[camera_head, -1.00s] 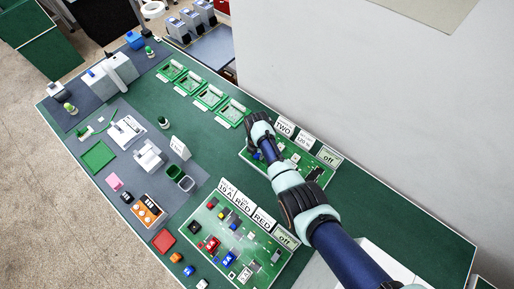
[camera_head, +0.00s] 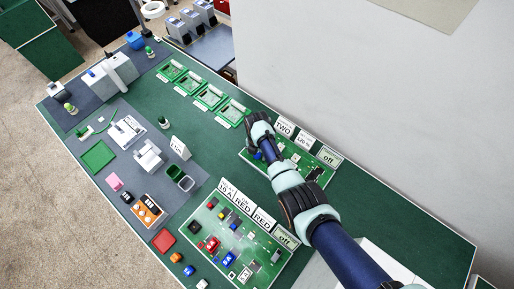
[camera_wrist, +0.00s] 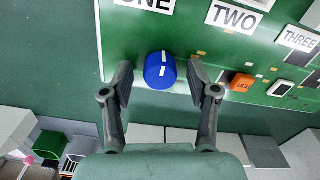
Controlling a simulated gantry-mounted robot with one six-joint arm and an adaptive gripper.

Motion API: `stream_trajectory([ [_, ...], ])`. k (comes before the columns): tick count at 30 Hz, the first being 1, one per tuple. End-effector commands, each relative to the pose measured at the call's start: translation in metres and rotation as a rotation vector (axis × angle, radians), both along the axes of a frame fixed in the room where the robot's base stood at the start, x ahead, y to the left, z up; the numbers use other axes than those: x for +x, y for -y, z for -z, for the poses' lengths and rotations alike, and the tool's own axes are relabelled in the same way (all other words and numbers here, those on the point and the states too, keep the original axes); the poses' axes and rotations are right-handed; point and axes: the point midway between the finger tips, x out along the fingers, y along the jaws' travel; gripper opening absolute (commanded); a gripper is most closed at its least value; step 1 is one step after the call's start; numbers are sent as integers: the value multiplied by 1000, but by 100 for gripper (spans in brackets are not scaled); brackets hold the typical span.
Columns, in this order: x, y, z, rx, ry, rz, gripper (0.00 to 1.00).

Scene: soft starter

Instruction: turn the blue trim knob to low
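The blue trim knob (camera_wrist: 160,71) is a round blue cap with a white mark on its top and side, on a green circuit board (camera_wrist: 200,50) in the wrist view. My gripper (camera_wrist: 160,80) has one finger on each side of the knob, with a visible gap on both sides, so it is open and not clamped on it. In the head view my gripper (camera_head: 262,150) is over the left end of the far board (camera_head: 290,165). A bit of blue shows beside it there, but my arm hides most of that spot.
Cards reading ONE, TWO (camera_wrist: 234,17) and THREE (camera_wrist: 299,39) stand or lie along the board. An orange RST button (camera_wrist: 242,83) and a white button (camera_wrist: 280,88) sit right of my right finger. A nearer board (camera_head: 240,240) carries several coloured parts.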

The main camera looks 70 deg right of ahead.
Motion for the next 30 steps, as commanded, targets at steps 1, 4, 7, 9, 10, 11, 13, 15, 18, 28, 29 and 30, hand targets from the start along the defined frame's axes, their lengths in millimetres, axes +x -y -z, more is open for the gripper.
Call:
stream_trajectory([
  [1,0,0,0,0,0,0,60],
  [4,0,0,1,0,0,1,60],
  [7,0,0,-1,0,0,1,60],
  [9,0,1,-7,-2,2,1,60],
  [10,0,0,-10,-1,1,1,60],
  [11,0,0,-15,-2,2,1,60],
  [13,0,0,-30,-3,3,1,60],
  [15,1,1,-49,-4,5,1,60],
  [18,0,0,-75,-3,4,1,60],
  [28,0,0,-119,0,0,0,60],
  [29,0,0,-120,0,0,0,60],
  [30,0,0,-120,0,0,0,60],
])
